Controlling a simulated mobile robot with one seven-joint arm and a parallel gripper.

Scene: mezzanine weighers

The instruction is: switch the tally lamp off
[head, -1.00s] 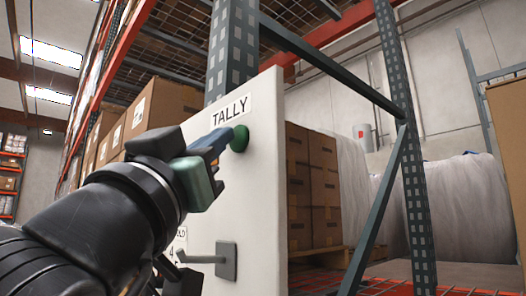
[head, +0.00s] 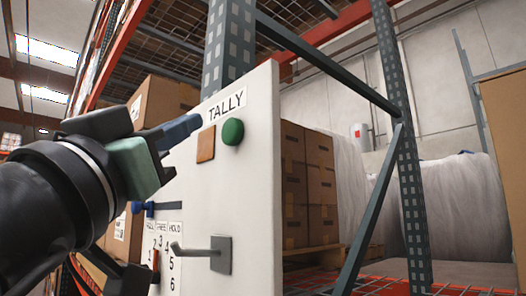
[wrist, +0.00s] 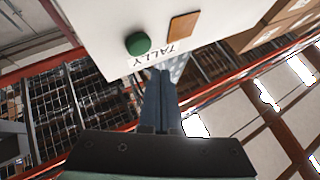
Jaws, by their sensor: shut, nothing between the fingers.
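A white panel (head: 255,170) carries a TALLY label (head: 228,105). Below the label are a round green button (head: 232,131) and, to its left, a flat orange-brown square (head: 206,144). I cannot tell which is the lamp, or whether either is lit. My gripper (head: 199,121) is shut and empty, its blue fingertips left of the label and apart from the button. In the wrist view, the closed fingers (wrist: 160,74) point at the panel's label edge, with the green button (wrist: 138,43) and the orange square (wrist: 183,27) beyond them.
Lower on the panel are a grey lever (head: 221,254), a blue slider (head: 145,208) in a dark slot and a numbered scale (head: 161,242). A rack upright (head: 230,45) stands behind the panel. Stacked cartons (head: 307,185) stand behind it to the right.

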